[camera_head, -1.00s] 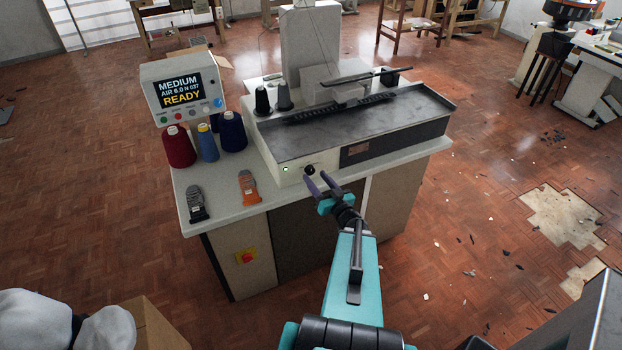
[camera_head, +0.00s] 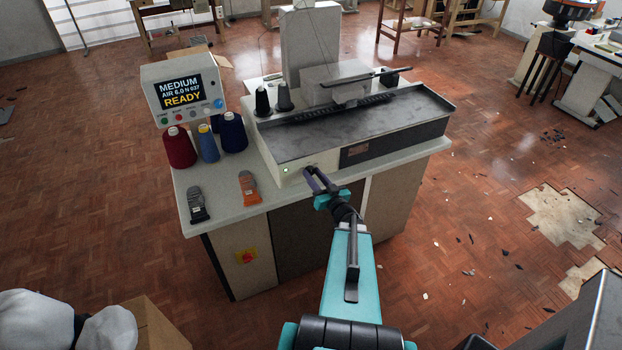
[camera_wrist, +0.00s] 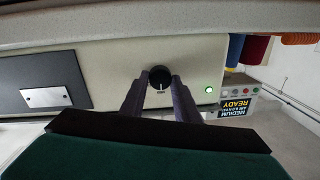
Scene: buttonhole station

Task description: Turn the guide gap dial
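The guide gap dial (camera_wrist: 160,77) is a round black knob on the cream front panel of the machine (camera_head: 295,171). Its white pointer mark faces down in the wrist view. My gripper (camera_wrist: 160,82) has its two purple-grey fingers on either side of the dial, with the tips level with it. A small gap seems to show on the left side; contact on the right is hard to tell. In the head view my gripper (camera_head: 313,171) is at the panel and its fingers hide the dial.
A green lamp (camera_wrist: 209,90) glows beside the dial. The display (camera_head: 181,91) reads MEDIUM, AIR 6.0 N 037, READY. Thread cones, including a red one (camera_head: 179,147), and grey and orange items (camera_head: 249,187) sit on the worktop left of the panel. The worktop edge is close by.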

